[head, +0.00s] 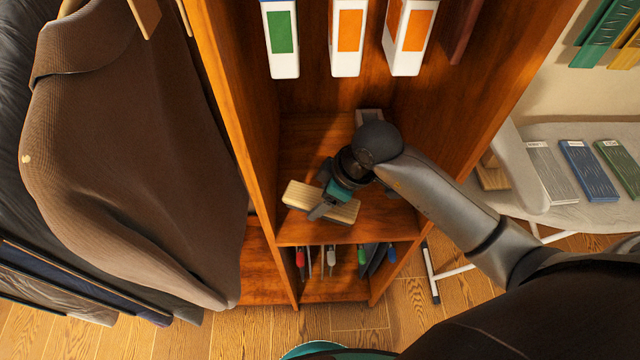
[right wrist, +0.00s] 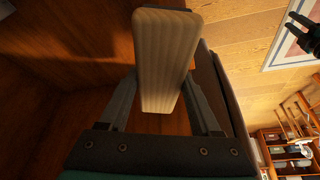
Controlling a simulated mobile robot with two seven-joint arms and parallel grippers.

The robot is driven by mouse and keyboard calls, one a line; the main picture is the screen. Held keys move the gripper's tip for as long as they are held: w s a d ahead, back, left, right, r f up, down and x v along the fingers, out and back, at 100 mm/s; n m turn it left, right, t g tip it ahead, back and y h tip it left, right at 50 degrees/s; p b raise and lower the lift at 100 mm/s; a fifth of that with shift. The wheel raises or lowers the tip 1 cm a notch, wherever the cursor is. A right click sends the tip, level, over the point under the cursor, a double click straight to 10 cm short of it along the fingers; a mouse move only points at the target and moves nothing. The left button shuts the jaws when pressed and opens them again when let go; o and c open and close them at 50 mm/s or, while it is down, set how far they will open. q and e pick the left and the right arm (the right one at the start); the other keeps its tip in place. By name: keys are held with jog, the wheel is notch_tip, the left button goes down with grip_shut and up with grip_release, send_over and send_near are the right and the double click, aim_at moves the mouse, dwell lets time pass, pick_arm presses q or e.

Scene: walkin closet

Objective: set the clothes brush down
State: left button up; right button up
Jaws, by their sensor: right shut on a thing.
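The clothes brush (head: 303,196) has a pale wooden back and lies across the jaws of my right gripper (head: 330,203). The gripper is shut on it, inside the open wooden shelf compartment. In the right wrist view the brush (right wrist: 165,55) sits between the two fingers of the gripper (right wrist: 165,95), its long side pointing away from the palm. In the head view the brush is over the shelf board (head: 375,228) near its front edge; I cannot tell whether it touches the board. My left gripper does not show in the head view.
White boxes with green and orange labels (head: 347,40) stand on the shelf above. Side panels (head: 245,130) close in the compartment. Several items with coloured handles (head: 300,259) sit below. A brown coat (head: 130,150) hangs at left. An ironing board (head: 540,150) holds coloured items at right.

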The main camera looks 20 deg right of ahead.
jog(key=w+f, duration=0.1)
jog(key=w, duration=0.1)
jog(key=w+d, duration=0.1)
jog(key=w, duration=0.1)
jog(key=w+d+f+b, duration=0.1)
jog(key=w, duration=0.2)
jog(key=shift+f, duration=0.35)
notch_tip(320, 180, down, 4)
jog(key=shift+r+b, duration=0.1)
jog(key=shift+b, duration=0.35)
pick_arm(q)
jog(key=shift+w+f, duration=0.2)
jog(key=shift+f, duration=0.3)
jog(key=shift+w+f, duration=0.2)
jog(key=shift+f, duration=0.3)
pick_arm(e)
jog(key=shift+w+f, duration=0.25)
jog(key=shift+f, duration=0.05)
jog(key=shift+f, duration=0.15)
jog(key=o, duration=1.5)
